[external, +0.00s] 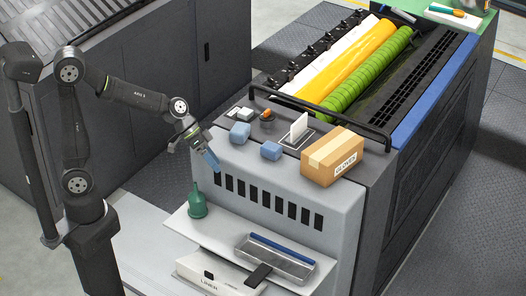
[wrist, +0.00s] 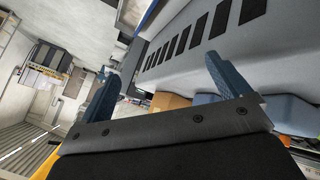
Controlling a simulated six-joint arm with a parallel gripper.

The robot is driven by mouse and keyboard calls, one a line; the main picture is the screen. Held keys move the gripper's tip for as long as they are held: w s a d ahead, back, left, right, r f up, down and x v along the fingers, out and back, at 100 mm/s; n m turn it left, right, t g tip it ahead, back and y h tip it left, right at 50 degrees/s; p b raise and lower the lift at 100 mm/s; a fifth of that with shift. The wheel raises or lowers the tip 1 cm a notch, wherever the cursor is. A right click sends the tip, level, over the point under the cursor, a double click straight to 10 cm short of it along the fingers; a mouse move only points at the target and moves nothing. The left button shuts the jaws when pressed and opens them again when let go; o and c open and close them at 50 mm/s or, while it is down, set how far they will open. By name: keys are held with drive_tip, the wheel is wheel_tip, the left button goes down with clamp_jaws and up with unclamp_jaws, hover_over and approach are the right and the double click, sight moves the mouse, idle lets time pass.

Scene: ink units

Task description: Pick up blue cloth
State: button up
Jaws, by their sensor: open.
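Two folded blue cloths sit on the grey machine's top ledge in the external view: one (external: 240,132) at left and one (external: 270,150) to its right. Blue shapes that look like these cloths show at the right of the wrist view, one large (wrist: 288,110) and one small (wrist: 206,99). My gripper (external: 211,162) is in front of the ledge, left of and apart from both cloths. In the wrist view my gripper (wrist: 161,67) has its two blue fingers spread wide, with nothing held between them.
A black rail (external: 320,119) runs behind.

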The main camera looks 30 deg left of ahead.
wheel_tip(320, 180, up, 20)
drive_tip(key=w+a+m+y, duration=0.25)
drive_tip(key=w+a, duration=0.25)
drive_tip(key=w, duration=0.3)
drive_tip(key=w+a+m+y, duration=0.2)
drive_tip(key=w+a+m, duration=0.25)
drive_tip(key=w, duration=0.45)
approach(239, 127)
drive_tip(key=x, duration=0.4)
drive_tip(key=s+x, duration=0.1)
drive_tip(key=shift+a+f, duration=0.2)
drive_tip(key=shift+f, duration=0.35)
drive_tip(key=shift+h, duration=0.25)
drive_tip(key=shift+w+d+x, duration=0.15)
drive_tip(key=shift+w+x, duration=0.05)
drive_tip(key=shift+x, duration=1.15)
drive_tip(key=shift+w+d+x, duration=0.1)
drive_tip(key=shift+w+x, duration=0.15)
drive_tip(key=shift+x, duration=1.15)
drive_tip(key=shift+r, duration=0.2)
drive_tip(key=c, duration=1)
drive_tip(key=shift+r, duration=0.1)
drive_tip(key=shift+c, duration=0.2)
